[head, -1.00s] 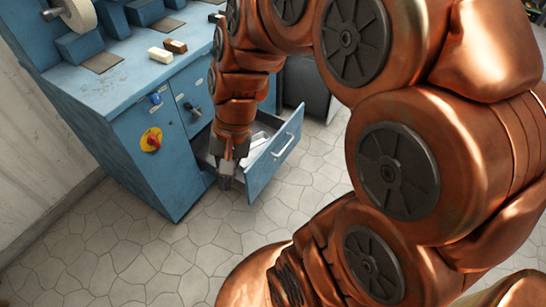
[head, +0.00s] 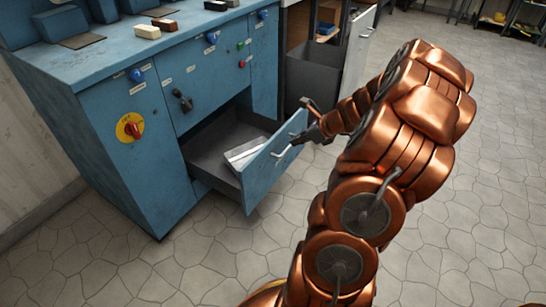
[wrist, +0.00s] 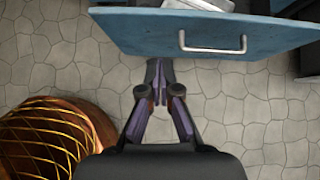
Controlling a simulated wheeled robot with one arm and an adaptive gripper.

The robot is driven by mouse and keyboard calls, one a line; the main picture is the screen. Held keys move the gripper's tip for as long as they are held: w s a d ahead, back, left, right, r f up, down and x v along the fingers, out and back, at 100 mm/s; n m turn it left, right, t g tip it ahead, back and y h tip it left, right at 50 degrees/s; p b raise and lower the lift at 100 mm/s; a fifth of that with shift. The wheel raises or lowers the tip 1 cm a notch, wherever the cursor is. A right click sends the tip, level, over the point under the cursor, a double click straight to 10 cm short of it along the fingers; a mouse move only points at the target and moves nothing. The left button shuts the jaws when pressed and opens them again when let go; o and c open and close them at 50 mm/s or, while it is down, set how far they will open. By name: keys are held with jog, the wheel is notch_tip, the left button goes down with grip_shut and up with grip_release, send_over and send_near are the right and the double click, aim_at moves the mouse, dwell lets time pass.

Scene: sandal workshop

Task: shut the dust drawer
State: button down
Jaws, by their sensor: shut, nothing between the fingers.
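The dust drawer stands pulled out from the blue cabinet, with its blue front panel (head: 262,182) facing right and its grey inside showing. A pale bar handle (head: 283,153) is on the panel. In the wrist view the drawer front (wrist: 275,32) and its handle (wrist: 212,50) lie across the top. My gripper (head: 299,139) is beside the outer face of the panel, near its upper right end. In the wrist view my gripper (wrist: 159,68) is shut and empty, its tips close to the panel's edge, left of the handle. I cannot tell whether they touch it.
A pale flat object (head: 245,152) lies inside the drawer. The blue cabinet (head: 130,150) carries a red and yellow switch (head: 130,128) and several knobs. A dark grey bin (head: 313,78) stands beyond the drawer. The paved floor (head: 440,240) to the right is clear.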

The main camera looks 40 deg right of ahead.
jog(key=d+f+m, duration=0.1)
jog(key=d+f, duration=0.1)
jog(key=b, duration=0.5)
send_near(267, 148)
jog(key=x, duration=0.5)
jog(key=shift+s+a+f, duration=0.1)
jog(key=shift+s+f, duration=0.1)
jog(key=shift+f, duration=0.4)
jog(key=shift+w+a+r, duration=0.15)
jog(key=shift+w, duration=0.45)
